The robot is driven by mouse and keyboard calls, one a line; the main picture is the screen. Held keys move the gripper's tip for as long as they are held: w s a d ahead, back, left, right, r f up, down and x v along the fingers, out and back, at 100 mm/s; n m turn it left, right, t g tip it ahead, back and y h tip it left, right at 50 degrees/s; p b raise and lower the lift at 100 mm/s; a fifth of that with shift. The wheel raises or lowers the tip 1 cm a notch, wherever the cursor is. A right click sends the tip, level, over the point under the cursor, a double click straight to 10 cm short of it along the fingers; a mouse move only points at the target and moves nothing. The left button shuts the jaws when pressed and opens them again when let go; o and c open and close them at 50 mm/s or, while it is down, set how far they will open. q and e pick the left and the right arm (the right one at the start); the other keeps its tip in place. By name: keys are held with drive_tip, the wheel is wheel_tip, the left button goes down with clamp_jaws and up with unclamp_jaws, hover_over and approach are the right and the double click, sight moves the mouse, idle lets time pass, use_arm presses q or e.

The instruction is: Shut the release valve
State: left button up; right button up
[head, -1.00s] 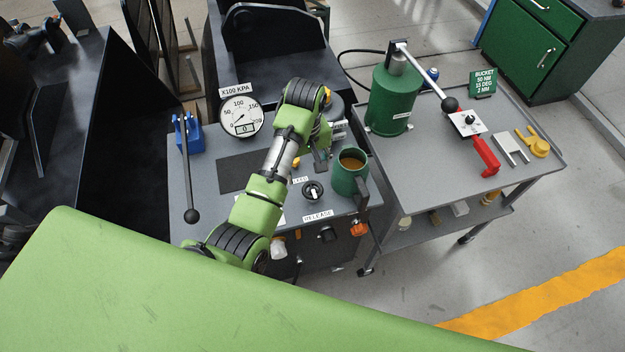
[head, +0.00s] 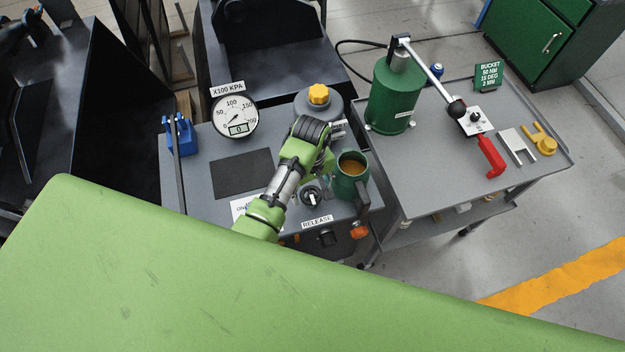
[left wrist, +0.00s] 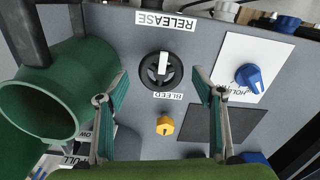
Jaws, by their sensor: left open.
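The release valve is a round black knob with a white bar (head: 311,197) on the grey panel, behind the "RELEASE" label (head: 317,222). In the left wrist view the knob (left wrist: 160,70) shows whole, its white bar nearly upright in the picture, between the "RELEASE" and "BLEED" labels. My left gripper (head: 324,168) is over the panel just behind the knob; its fingertips are hard to make out in the head view. In the left wrist view the left gripper (left wrist: 160,96) is open and empty, its fingers apart on either side below the knob. My right gripper is not in view.
A green mug (head: 351,185) with brown liquid stands close right of the knob. A yellow knob (left wrist: 165,125) and a blue knob (left wrist: 248,76) are nearby. The gauge (head: 234,117) reads 0. A cart (head: 440,155) with a green cylinder (head: 393,97) stands at right.

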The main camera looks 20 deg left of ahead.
use_arm(q)
drive_tip(key=shift+s+f, duration=0.1)
drive_tip(key=shift+f, duration=0.35)
drive_tip(key=shift+s, duration=0.1)
drive_tip(key=c, duration=1.1)
